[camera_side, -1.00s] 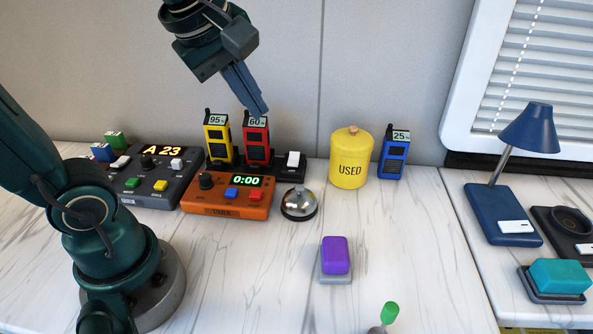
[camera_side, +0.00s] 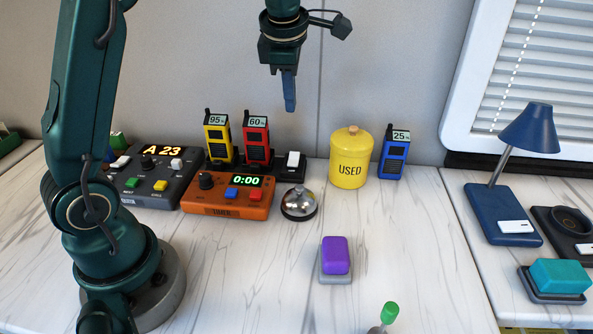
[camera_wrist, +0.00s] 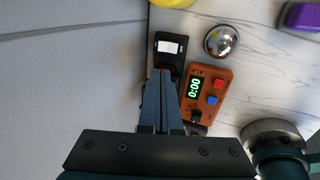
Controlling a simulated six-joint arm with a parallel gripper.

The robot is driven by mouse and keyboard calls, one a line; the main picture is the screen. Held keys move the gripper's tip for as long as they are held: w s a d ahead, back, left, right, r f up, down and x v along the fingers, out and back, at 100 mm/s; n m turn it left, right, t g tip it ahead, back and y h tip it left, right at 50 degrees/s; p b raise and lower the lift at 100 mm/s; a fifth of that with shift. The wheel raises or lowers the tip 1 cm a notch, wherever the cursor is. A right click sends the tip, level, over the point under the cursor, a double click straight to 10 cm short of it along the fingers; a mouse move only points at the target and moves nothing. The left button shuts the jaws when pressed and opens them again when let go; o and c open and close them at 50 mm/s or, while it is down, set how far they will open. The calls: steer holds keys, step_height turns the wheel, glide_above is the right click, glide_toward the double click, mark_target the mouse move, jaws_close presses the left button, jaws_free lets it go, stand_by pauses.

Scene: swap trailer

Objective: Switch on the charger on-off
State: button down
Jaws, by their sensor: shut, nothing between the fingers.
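The charger (camera_side: 290,172) is a black base by the back wall. Its on-off switch is a white rocker (camera_side: 293,159) at the right end, also visible in the wrist view (camera_wrist: 168,47). A yellow radio (camera_side: 217,139) reading 95 and a red radio (camera_side: 256,139) reading 60 stand upright in the charger. My gripper (camera_side: 290,108) is shut and empty, pointing down in the air above the rocker. In the wrist view the closed fingers (camera_wrist: 164,75) hide the radios and part of the charger.
An orange timer (camera_side: 228,207) reading 0:00 and a silver bell (camera_side: 299,203) stand in front of the charger. A yellow canister (camera_side: 350,158) marked USED and a blue radio (camera_side: 393,152) stand to the right. A dark control box (camera_side: 152,177) is at left.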

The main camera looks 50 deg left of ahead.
mark_target(295, 153)
steer(key=x, duration=1.2)
steer(key=shift+a+f, duration=0.1)
steer(key=shift+f, duration=0.25)
steer(key=shift+w+a+f, duration=0.15)
steer(key=shift+w+f, duration=0.05)
steer(key=shift+f, duration=0.35)
steer(key=shift+w+a+f, duration=0.15)
steer(key=shift+f, duration=0.1)
